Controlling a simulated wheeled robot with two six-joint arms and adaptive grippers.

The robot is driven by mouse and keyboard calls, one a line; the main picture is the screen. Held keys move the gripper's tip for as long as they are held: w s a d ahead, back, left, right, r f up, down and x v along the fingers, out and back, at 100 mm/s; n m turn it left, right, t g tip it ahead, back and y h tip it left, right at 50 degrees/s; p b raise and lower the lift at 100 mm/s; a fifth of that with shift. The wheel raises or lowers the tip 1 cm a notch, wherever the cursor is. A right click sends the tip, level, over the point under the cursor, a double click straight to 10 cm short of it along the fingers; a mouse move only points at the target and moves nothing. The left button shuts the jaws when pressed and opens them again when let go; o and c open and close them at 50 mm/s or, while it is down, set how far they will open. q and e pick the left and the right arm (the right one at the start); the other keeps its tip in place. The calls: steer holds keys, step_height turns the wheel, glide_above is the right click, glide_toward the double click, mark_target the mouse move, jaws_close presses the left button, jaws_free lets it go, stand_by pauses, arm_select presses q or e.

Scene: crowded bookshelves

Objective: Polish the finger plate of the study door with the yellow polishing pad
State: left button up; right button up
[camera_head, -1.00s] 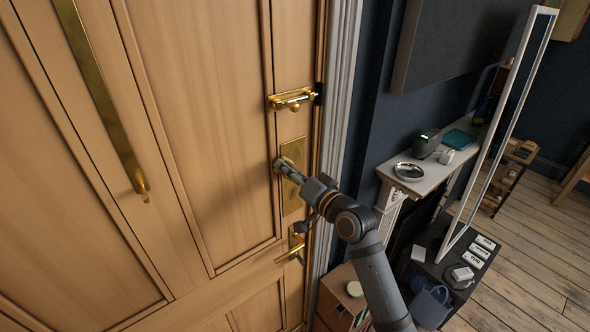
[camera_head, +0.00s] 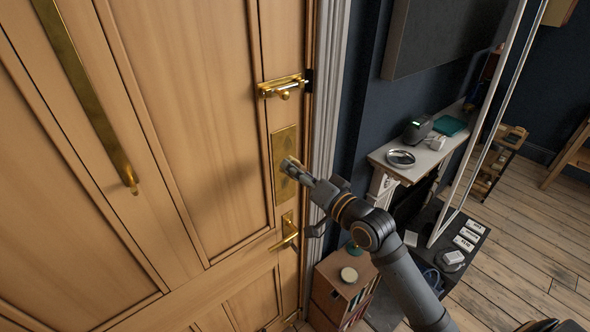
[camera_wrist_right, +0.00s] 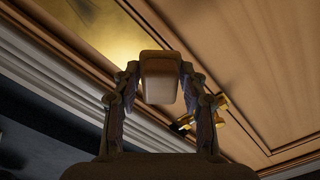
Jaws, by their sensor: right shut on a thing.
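The study door (camera_head: 185,130) fills the left of the head view. Its brass finger plate (camera_head: 283,142) is a tall rectangle near the right edge, between a bolt (camera_head: 283,87) and a lever handle (camera_head: 288,236). The plate also shows in the wrist view (camera_wrist_right: 100,35). My right gripper (camera_head: 291,168) is at the plate's middle and hides part of it. It is shut on the polishing pad, a block (camera_wrist_right: 160,78) that looks tan in the wrist view's dim light. I cannot tell whether the pad touches the plate. My left gripper is out of view.
A long brass pull handle (camera_head: 88,95) stands out from the door at left. A white door frame (camera_head: 327,95) runs beside the plate. A small bookcase (camera_head: 335,292) stands below my right arm. A shelf (camera_head: 415,172) holds a dish (camera_head: 401,158). Floor is open at far right.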

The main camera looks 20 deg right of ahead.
steer(key=v, duration=0.3)
stand_by(0.4)
steer(key=shift+a, duration=0.1)
